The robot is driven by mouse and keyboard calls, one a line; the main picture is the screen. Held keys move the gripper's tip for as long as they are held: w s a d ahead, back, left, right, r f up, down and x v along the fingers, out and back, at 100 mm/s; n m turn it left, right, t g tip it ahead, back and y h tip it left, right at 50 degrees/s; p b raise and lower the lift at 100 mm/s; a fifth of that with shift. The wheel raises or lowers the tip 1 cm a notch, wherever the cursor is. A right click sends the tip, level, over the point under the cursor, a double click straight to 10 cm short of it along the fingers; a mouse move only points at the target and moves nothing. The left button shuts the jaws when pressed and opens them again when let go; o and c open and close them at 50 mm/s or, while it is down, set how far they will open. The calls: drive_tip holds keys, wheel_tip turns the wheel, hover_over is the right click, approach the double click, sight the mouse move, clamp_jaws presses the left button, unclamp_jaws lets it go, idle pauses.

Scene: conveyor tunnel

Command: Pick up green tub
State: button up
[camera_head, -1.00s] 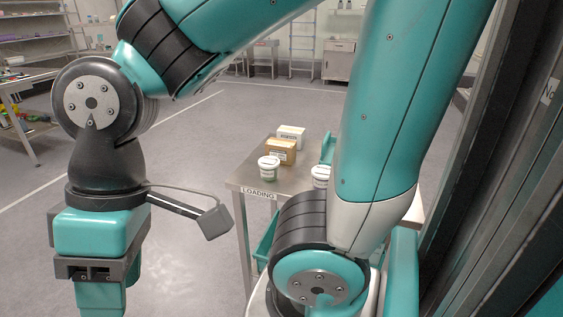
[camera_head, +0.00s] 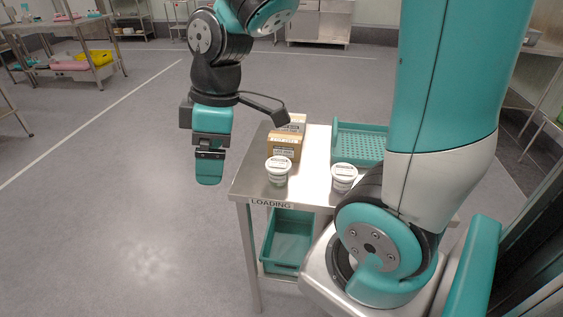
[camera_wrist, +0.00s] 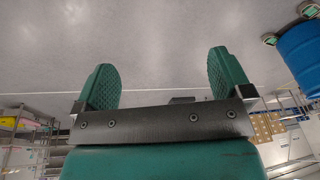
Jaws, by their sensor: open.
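Two white lidded tubs stand upright on the metal table in the head view. The left tub (camera_head: 278,172), near the table's left front corner, looks faintly green low on its side, so it seems to be the green tub. The other tub (camera_head: 343,178) stands to its right, partly near my arm. My gripper (camera_head: 209,172) hangs pointing down to the left of the table, apart from both tubs. In the wrist view my gripper (camera_wrist: 164,82) has its two green ridged fingers wide apart with nothing between them. No tub shows there.
The table (camera_head: 318,160), labelled LOADING, also bears cardboard boxes (camera_head: 285,146) behind the left tub and a teal tray (camera_head: 358,130) at the back right. A teal bin (camera_head: 289,240) sits underneath. The floor left of the table is clear. The wrist view shows a blue barrel (camera_wrist: 301,55).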

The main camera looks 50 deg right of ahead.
drive_tip(key=w+d+f+n+h+p, duration=0.15)
drive_tip(key=w+d, duration=0.25)
drive_tip(key=d, duration=0.7)
drive_tip(key=n+g+p, duration=0.1)
drive_tip(key=n+p, duration=0.1)
drive_tip(key=n, duration=0.2)
hover_over(279, 163)
wheel_tip(279, 163, down, 4)
drive_tip(key=r, duration=0.1)
drive_tip(key=shift+m+h, duration=0.25)
drive_tip(key=shift+h, duration=0.2)
drive_tip(key=f, duration=0.3)
drive_tip(key=f+p, duration=0.1)
drive_tip(key=f, duration=0.6)
drive_tip(key=shift+s+a+f, duration=0.2)
drive_tip(key=shift+s+a, duration=0.1)
drive_tip(key=shift+a, duration=0.1)
drive_tip(key=shift+w+d+f+p, duration=0.1)
drive_tip(key=shift+f+p, duration=0.25)
drive_tip(key=shift+f, duration=0.65)
drive_tip(key=shift+w+d+f+p, duration=0.15)
drive_tip(key=shift+f+p, duration=0.15)
drive_tip(key=shift+f, duration=0.75)
drive_tip(key=shift+w+d+f+p, duration=0.1)
drive_tip(key=shift+f+p, duration=0.25)
drive_tip(key=shift+f, duration=0.65)
drive_tip(key=c, duration=0.9)
